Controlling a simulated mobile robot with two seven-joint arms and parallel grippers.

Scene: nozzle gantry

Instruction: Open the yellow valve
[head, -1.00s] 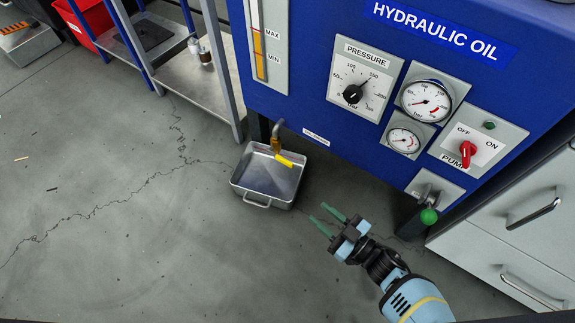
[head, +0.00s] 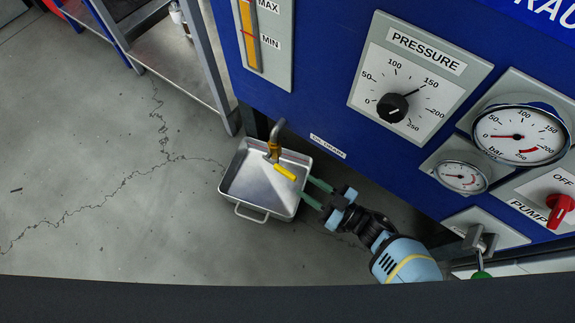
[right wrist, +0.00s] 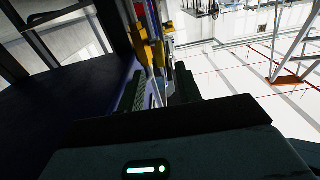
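The yellow valve handle (head: 285,173) sits on a brass tap (head: 274,150) at the end of a bent pipe below the blue machine. It slants down to the right over a metal drain pan (head: 253,213). My right gripper (head: 303,186) reaches in from the right, its two green fingers apart and empty. Its tips are just right of the handle, over the pan's right side; I cannot tell the exact gap. In the right wrist view, yellow parts (right wrist: 150,52) show ahead, beyond the open fingers (right wrist: 156,88). My left gripper is not in view.
The blue machine panel (head: 310,105) rises behind the tap, with a pressure dial (head: 405,85), gauges (head: 520,136) and a red pump switch (head: 559,208). A metal shelf (head: 180,60) stands at upper left. Open cracked floor (head: 90,150) lies left of the pan.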

